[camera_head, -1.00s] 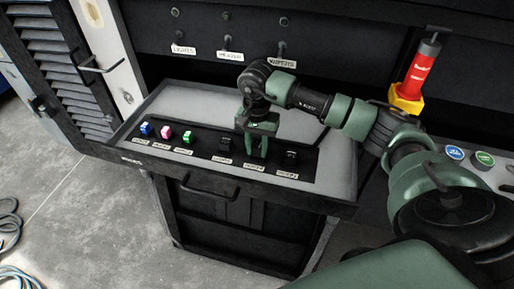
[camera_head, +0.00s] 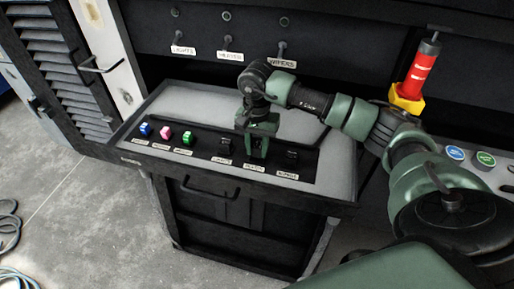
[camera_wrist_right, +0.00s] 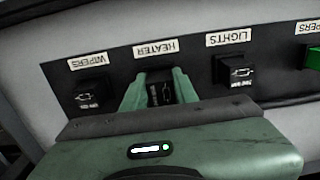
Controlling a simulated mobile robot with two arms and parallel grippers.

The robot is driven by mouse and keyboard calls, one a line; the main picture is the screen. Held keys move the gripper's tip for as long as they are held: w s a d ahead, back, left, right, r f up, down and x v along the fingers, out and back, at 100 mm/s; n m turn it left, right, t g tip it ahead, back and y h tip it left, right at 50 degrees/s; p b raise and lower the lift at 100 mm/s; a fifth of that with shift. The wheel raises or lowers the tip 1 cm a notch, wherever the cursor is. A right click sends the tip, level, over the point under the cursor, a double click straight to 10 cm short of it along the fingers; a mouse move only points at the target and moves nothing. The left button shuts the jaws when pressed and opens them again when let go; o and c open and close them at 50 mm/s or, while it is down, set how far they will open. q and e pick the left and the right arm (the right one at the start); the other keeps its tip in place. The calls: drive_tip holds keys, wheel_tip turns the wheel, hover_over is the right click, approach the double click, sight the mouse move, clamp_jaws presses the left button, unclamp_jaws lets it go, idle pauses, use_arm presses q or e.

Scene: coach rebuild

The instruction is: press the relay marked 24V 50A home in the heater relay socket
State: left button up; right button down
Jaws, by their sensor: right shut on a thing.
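My right gripper (camera_head: 258,150) points down at the bench panel, and its fingers are shut on a black relay. In the wrist view the gripper (camera_wrist_right: 160,90) has one green finger on each side of this relay (camera_wrist_right: 160,94), which is at the heater position, by the label HEATER (camera_wrist_right: 156,47). The relay's marking cannot be read, and its underside and the heater socket are hidden, so I cannot tell how deep it sits. My left gripper is not in view.
Black relays stand at the lights position (camera_wrist_right: 237,73) and the wipers position (camera_wrist_right: 92,94), close on either side. Blue (camera_head: 146,130), pink (camera_head: 165,133) and green (camera_head: 188,137) pieces stand in the row's left part. A red cylinder (camera_head: 421,72) stands at the right. The tray's back (camera_head: 205,103) is clear.

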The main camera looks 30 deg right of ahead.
drive_tip(key=shift+f+b, duration=0.4)
idle(0.6)
drive_tip(key=shift+s+f, duration=0.15)
drive_tip(key=shift+f, duration=0.15)
idle(0.5)
